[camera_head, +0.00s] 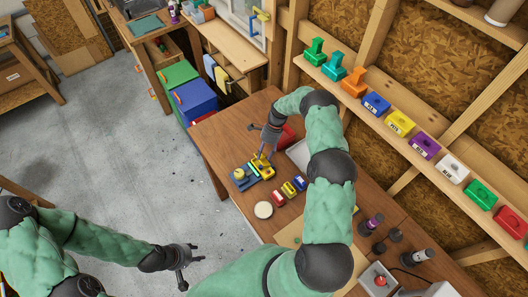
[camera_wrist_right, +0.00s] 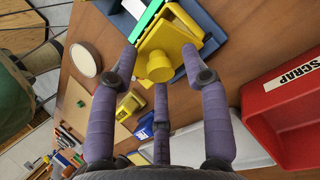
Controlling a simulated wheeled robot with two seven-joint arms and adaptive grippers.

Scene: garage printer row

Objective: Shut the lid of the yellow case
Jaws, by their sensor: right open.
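The yellow case (camera_head: 263,170) lies on the wooden workbench on or against a dark blue-grey base (camera_head: 240,184). In the right wrist view, its yellow part with a round knob (camera_wrist_right: 160,66) is close in front of my fingers, with a bright green strip beside it. I cannot tell how far its lid stands open. My right gripper (camera_head: 267,154) is open above the case, its fingers spread on either side of the knob; contact is unclear. My left gripper (camera_head: 190,268) is open and empty over the floor, away from the bench.
A red SCRAP bin (camera_wrist_right: 284,112) stands right of the case in the wrist view. A round pale disc (camera_head: 263,210) and small red, yellow (camera_head: 289,189) and blue boxes lie nearby. Dark cylinders (camera_head: 372,224) stand nearer me. A wall shelf holds several coloured items.

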